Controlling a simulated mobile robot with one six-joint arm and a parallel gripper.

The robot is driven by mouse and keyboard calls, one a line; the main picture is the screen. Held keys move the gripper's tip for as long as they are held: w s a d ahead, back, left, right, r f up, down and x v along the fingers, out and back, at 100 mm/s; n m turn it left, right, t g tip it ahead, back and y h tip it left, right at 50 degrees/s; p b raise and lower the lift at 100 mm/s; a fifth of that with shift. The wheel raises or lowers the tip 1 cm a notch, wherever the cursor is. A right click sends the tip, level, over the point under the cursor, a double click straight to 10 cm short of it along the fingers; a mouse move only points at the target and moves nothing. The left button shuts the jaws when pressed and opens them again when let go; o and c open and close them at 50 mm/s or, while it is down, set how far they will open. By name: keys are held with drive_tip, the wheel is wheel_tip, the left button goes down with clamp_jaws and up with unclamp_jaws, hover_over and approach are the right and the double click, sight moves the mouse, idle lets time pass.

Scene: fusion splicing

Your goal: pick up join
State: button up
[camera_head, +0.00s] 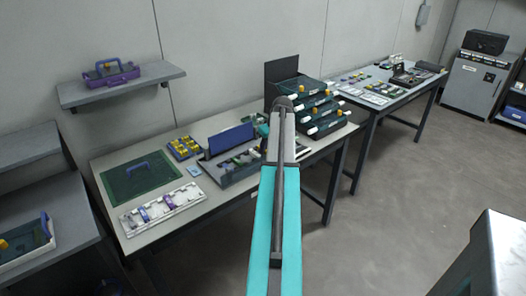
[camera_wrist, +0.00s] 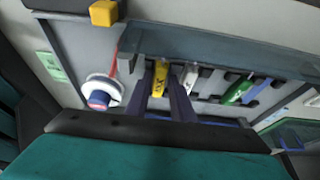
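In the wrist view, my gripper (camera_wrist: 163,82) has two dark fingers pointing into a grey tray (camera_wrist: 215,62), with a gap between them. A yellow labelled piece (camera_wrist: 161,76) sits at that gap, at or just past the fingertips; I cannot tell whether they touch it. A white piece (camera_wrist: 189,78), a green labelled piece (camera_wrist: 238,90) and a blue piece (camera_wrist: 256,90) lie to its right in the tray. No piece can be told for certain as the join. In the head view, my arm hides the gripper and the tray's right part.
A white and blue round spool (camera_wrist: 99,94) with a red strand stands left of the fingers, and a yellow block (camera_wrist: 103,13) is at top left. In the head view, the bench holds a green mat (camera_head: 120,182), a white tray (camera_head: 150,217) and stacked dark bins (camera_head: 318,105).

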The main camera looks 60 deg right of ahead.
clamp_jaws()
drive_tip(key=shift+r, duration=0.1)
wheel_tip(320, 180, up, 10)
drive_tip(key=b, duration=0.1)
idle(0.5)
idle(0.5)
